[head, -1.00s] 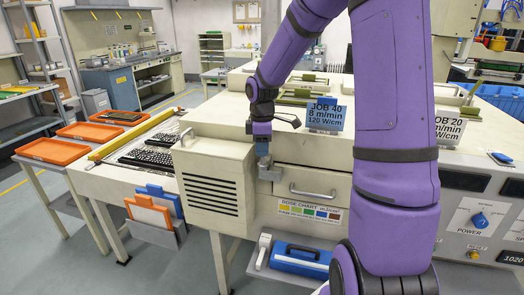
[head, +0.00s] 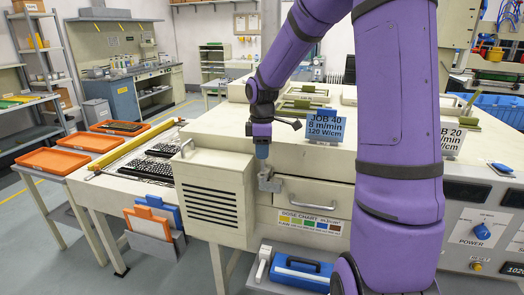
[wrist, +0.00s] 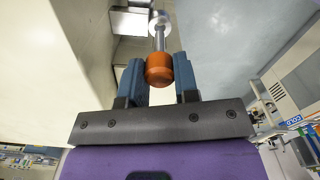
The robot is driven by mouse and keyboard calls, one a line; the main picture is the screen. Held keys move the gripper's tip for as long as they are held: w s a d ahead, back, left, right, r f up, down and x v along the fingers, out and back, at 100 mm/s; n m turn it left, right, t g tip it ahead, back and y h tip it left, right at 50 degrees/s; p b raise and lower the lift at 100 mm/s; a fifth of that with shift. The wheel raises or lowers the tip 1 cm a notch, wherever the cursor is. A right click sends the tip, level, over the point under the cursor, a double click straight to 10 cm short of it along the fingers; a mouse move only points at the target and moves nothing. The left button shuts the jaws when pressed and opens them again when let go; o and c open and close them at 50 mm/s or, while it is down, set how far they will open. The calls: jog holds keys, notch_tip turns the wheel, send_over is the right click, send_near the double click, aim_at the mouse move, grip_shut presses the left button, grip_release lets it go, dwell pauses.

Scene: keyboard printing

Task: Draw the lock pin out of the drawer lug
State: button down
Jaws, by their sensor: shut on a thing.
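My gripper (head: 262,152) points down just above the drawer lug (head: 269,181) at the left end of the cream drawer (head: 318,194). In the wrist view its two blue fingers (wrist: 158,68) are shut on the orange knob (wrist: 159,73) of the lock pin. A bare steel length of the pin (wrist: 159,42) shows between the knob and a round silver part (wrist: 159,19), likely the lug. I cannot tell whether the pin's tip is still inside the lug. The knob is hidden by the fingers in the head view.
A louvred cream box (head: 213,195) stands left of the lug. The drawer handle (head: 308,201) is to the right. A blue toolbox (head: 301,268) is below. Keyboards (head: 150,167) lie at left.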

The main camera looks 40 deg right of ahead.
jog(key=shift+r, duration=2)
jog(key=shift+s, duration=0.1)
